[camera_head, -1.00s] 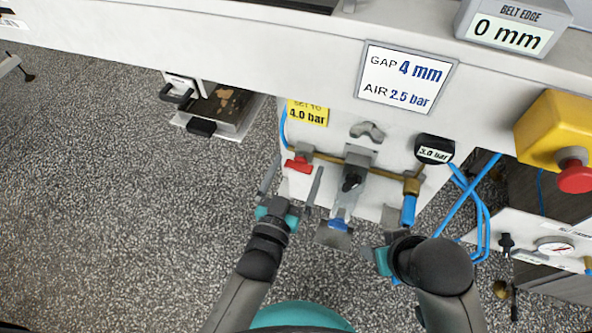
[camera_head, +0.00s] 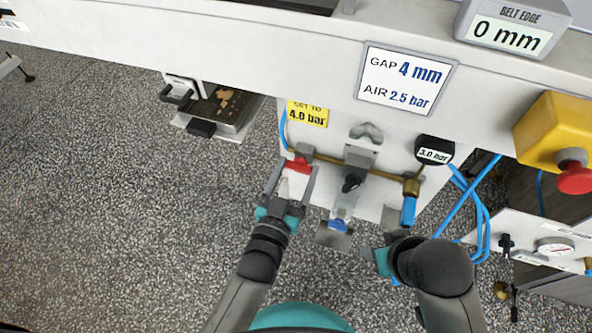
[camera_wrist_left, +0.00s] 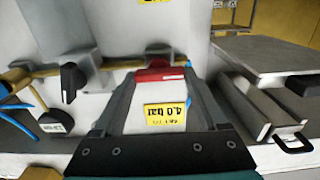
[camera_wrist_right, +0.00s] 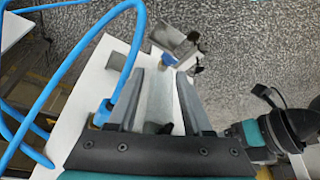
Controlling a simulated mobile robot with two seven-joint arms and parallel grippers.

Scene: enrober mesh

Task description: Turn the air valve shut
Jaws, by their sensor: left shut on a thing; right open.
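The air valve has a red handle (camera_head: 298,165) on a brass pipe (camera_head: 330,160) at the left of the white panel. It also shows in the left wrist view (camera_wrist_left: 160,75), between the fingertips. My left gripper (camera_head: 294,172) is shut on the red handle, one finger at each side. My right gripper (camera_head: 372,247) is open and empty, low and right of the panel; its fingers also show in the right wrist view (camera_wrist_right: 160,85). A gauge display (camera_head: 434,150) reads 3.0 bar. A yellow label (camera_head: 308,114) reads "SET TO 4.0 bar".
A black knob (camera_head: 351,183) sits on a grey regulator mid-panel, with a blue-and-clear part (camera_head: 339,222) below it. Blue hoses (camera_head: 480,215) hang at the right. A yellow box with a red button (camera_head: 575,177) juts out further right. Open floor lies left.

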